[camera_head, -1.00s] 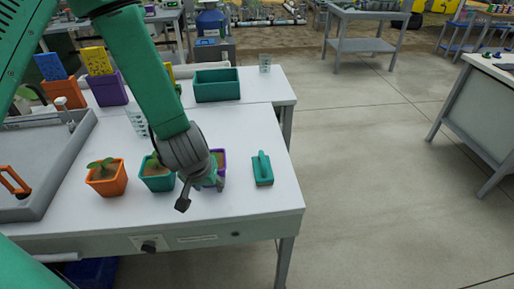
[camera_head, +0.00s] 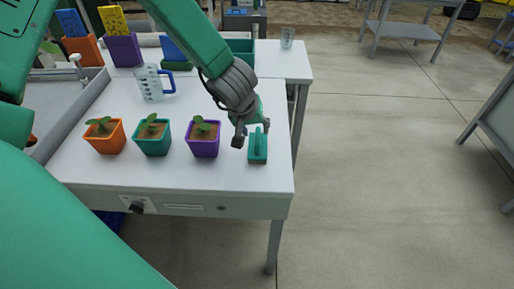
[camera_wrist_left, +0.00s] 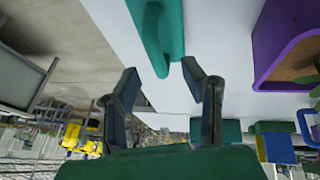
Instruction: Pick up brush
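The teal brush (camera_head: 257,150) lies on the white table near its right edge, with its raised handle pointing up. My left gripper (camera_head: 252,133) hangs just above and behind it, its fingers apart. In the left wrist view the brush (camera_wrist_left: 160,22) shows ahead of the open left fingers (camera_wrist_left: 160,73), its handle end close to the gap between them. Nothing is between the fingers. I cannot tell whether a finger touches the brush. My right gripper is not in view.
Orange (camera_head: 106,138), teal (camera_head: 152,138) and purple (camera_head: 203,140) pots with seedlings stand in a row left of the brush. A measuring jug (camera_head: 151,82) is behind them. A teal bin (camera_head: 241,57) and a clear cup (camera_head: 287,37) stand further back.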

